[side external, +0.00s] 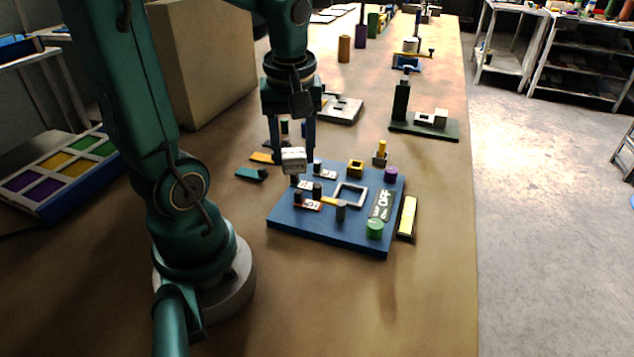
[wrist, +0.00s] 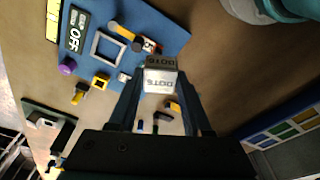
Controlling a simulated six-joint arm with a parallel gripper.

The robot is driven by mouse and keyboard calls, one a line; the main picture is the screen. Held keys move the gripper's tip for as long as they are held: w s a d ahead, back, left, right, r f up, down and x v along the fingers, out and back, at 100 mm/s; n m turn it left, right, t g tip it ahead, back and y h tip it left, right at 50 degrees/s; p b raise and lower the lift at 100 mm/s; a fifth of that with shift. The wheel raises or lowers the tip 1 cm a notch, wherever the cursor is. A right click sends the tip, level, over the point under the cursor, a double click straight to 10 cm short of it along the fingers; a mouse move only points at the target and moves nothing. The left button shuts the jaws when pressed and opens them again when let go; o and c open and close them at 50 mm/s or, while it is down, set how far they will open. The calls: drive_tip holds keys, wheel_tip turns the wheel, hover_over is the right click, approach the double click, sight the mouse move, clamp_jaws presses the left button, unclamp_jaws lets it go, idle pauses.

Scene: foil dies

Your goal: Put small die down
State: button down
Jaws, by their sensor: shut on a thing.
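My gripper (side external: 293,147) is shut on a small silver-white die (side external: 293,161) and holds it above the back-left part of a blue board (side external: 318,232). In the wrist view, the die (wrist: 160,80) sits between the two fingers, with lettering like "DOTS" on two faces. The blue board (wrist: 172,32) shows beyond it. The board carries a pale square frame (side external: 337,196), a small yellow square holder (side external: 356,167), several dark pegs, small printed labels and a dark panel marked "OFF" (side external: 383,203). Whether the die touches anything below is hard to tell.
A green peg (side external: 375,228) and a purple peg (side external: 390,174) stand on the board's right side. A yellow bar piece (side external: 408,215) lies beside it. A dark green fixture (side external: 425,128) and a grey plate (side external: 342,109) stand behind. The bench front is clear.

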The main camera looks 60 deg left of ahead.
drive_tip(key=d+f+m, duration=0.1)
drive_tip(key=d+f, duration=0.1)
drive_tip(key=d, duration=0.3)
drive_tip(key=s+d+f+m+t, duration=0.1)
drive_tip(key=d+f+m, duration=0.1)
drive_tip(key=d, duration=0.4)
drive_tip(key=d+f+m, duration=0.2)
drive_tip(key=d+f, duration=0.1)
drive_tip(key=d, duration=0.3)
drive_tip(key=shift+s+d+t, duration=0.1)
drive_tip(key=shift+s+t, duration=0.15)
drive_tip(key=shift+t, duration=0.05)
drive_tip(key=shift+f, duration=2.05)
drive_tip(key=shift+f, duration=0.1)
drive_tip(key=shift+c, duration=1.7)
unclamp_jaws()
